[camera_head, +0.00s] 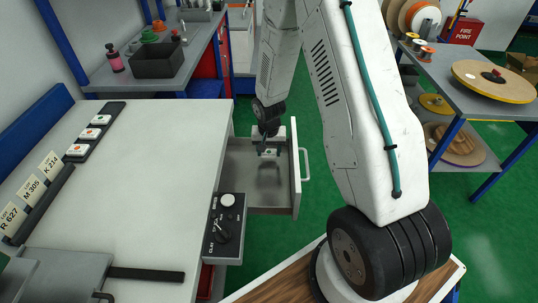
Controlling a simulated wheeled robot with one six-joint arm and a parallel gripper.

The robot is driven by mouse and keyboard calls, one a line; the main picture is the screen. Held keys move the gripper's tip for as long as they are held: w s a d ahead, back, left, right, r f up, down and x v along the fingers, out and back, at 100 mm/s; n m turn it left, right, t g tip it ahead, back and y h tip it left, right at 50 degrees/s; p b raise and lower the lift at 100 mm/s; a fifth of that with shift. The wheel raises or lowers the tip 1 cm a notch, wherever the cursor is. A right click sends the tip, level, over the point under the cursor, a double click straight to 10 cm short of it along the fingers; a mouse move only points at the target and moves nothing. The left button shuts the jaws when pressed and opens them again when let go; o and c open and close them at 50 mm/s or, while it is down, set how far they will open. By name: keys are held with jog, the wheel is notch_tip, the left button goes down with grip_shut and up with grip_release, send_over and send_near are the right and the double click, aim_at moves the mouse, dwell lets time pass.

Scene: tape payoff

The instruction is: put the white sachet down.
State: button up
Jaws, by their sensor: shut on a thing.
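My gripper (266,143) reaches down into an open grey drawer (273,203) at the right side of the workbench. It is shut on a small white item, seemingly the white sachet (270,152), near the drawer's far end. The fingers and arm partly cover it, and it is too small to tell whether it touches the drawer floor. The near part of the drawer floor looks bare.
A pale workbench (150,175) lies left of the drawer, with a black control box (224,226) at its edge. A black rack (95,131) holds three small white items. A shelf (470,110) with reels stands at right. Green floor lies beyond the drawer.

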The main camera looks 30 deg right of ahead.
jog(key=shift+f, duration=1.15)
jog(key=shift+f, duration=0.15)
jog(key=o, duration=1)
